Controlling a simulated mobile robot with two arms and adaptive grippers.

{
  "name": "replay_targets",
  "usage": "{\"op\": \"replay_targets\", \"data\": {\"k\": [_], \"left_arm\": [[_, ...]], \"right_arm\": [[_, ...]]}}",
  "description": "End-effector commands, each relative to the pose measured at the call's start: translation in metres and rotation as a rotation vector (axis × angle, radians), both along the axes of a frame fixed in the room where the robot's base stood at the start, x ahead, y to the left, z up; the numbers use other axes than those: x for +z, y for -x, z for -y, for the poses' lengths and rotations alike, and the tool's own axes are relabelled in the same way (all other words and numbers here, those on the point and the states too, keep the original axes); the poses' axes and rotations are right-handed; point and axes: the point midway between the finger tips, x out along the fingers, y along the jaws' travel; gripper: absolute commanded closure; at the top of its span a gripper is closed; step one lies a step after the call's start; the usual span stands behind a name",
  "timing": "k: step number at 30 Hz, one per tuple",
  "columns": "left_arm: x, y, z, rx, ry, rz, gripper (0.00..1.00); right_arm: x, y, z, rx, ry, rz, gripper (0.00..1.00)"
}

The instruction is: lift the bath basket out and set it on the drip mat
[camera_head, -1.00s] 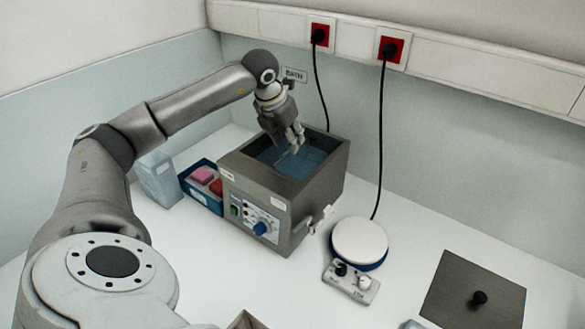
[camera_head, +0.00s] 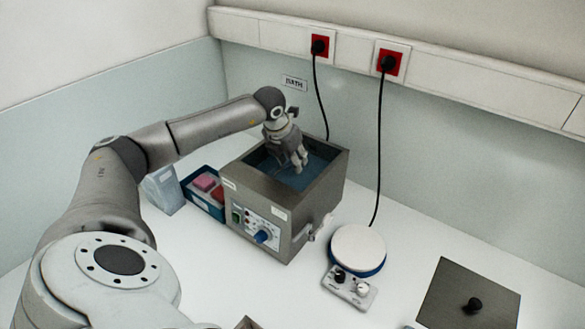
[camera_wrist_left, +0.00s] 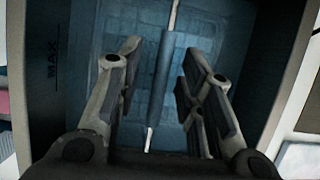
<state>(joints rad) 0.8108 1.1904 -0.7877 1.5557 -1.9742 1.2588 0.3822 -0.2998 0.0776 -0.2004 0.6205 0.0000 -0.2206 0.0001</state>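The bath (camera_head: 290,205) is a grey metal box with blue water inside and a control panel on its front. My left gripper (camera_head: 300,165) points down into its opening. In the left wrist view my left gripper (camera_wrist_left: 155,95) is open, with its fingers on either side of the basket handle (camera_wrist_left: 163,75), a thin bar with a blue sleeve. The fingers look apart from the bar. The wire grid of the basket (camera_wrist_left: 120,60) shows faintly under the water. The drip mat cannot be made out. My right gripper is not in view.
A blue tray (camera_head: 190,199) with pink and red items and a pale translucent box (camera_head: 163,190) stand left of the bath. A round white-topped device (camera_head: 358,246) stands close on the right. A dark square plate with a knob (camera_head: 468,290) lies farther right. Cables hang behind.

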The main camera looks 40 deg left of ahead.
Motion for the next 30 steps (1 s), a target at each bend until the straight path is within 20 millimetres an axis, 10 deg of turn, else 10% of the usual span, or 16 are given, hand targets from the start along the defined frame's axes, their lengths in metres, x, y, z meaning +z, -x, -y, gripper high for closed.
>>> {"op": "replay_targets", "data": {"k": [22, 30], "left_arm": [[-0.0044, 0.0001, 0.0001, 0.0, 0.0, 0.0, 0.65], [-0.0044, 0.0001, 0.0001, 0.0, 0.0, 0.0, 0.97]], "right_arm": [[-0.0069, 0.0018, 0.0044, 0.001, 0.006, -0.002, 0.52], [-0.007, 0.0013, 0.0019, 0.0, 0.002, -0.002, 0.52]]}}
